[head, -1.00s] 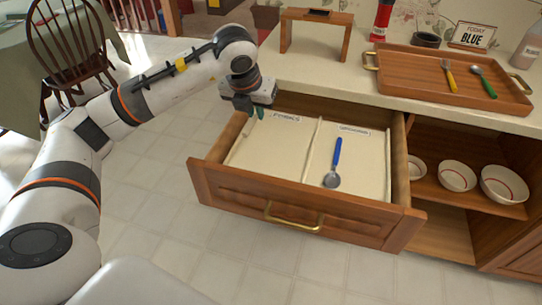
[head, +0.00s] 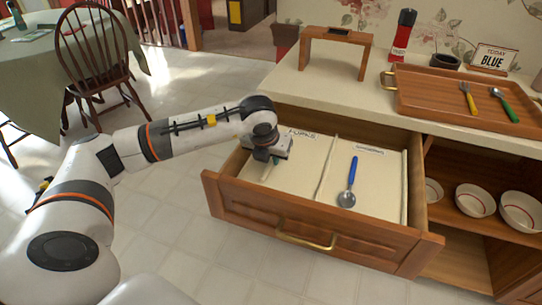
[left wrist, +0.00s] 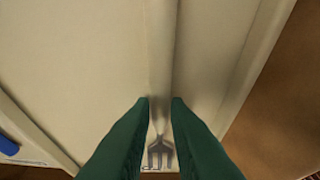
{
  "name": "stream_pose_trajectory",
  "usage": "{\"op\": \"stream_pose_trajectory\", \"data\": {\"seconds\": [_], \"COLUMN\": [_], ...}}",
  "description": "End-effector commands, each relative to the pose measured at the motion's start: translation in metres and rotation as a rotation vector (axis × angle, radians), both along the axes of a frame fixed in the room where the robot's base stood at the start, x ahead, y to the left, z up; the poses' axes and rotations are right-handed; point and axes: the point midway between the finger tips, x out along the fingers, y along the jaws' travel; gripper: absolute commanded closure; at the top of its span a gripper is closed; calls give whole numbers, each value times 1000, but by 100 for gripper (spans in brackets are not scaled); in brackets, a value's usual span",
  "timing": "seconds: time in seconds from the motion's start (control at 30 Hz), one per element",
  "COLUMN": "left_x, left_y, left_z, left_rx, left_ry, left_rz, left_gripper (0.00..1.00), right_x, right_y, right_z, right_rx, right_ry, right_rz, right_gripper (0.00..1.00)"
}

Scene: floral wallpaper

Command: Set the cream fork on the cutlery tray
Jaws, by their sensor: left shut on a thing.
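The cream fork (left wrist: 160,152) lies between the green fingers of my left gripper (left wrist: 162,103) in the left wrist view; its metal tines show below and its cream handle runs up between the fingertips. In the head view my left gripper (head: 273,161) is down in the left, forks compartment of the open drawer, shut on the fork. There the gripper hides most of the fork. The cutlery tray (head: 430,98) is a brown wooden tray with brass handles on the counter at right. My right gripper is not in view.
A blue spoon (head: 350,183) lies in the drawer's right compartment, past a divider (head: 326,168). A yellow fork (head: 467,98) and a green spoon (head: 503,104) lie at the tray's right; its left is clear. A wooden stand (head: 335,47) and red bottle (head: 402,36) stand nearby.

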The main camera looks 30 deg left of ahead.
Motion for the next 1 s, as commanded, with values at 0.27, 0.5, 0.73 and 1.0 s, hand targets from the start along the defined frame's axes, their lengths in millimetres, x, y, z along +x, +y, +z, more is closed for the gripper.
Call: {"op": "stream_pose_trajectory", "data": {"seconds": [0.27, 0.5, 0.73, 1.0], "left_x": [0, 0, -2, -24], "left_y": [0, 0, -1, -6], "left_z": [-1, -1, 9, 63], "left_rx": [-1, 0, 0, 1], "left_ry": [0, 0, -3, -5], "left_rz": [0, 0, 0, -1], "left_gripper": [67, 63, 63, 63], "right_x": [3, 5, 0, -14], "right_y": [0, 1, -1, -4], "right_z": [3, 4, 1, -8], "right_rx": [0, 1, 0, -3], "right_ry": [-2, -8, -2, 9], "right_rz": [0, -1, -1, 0], "right_gripper": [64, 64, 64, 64]}}
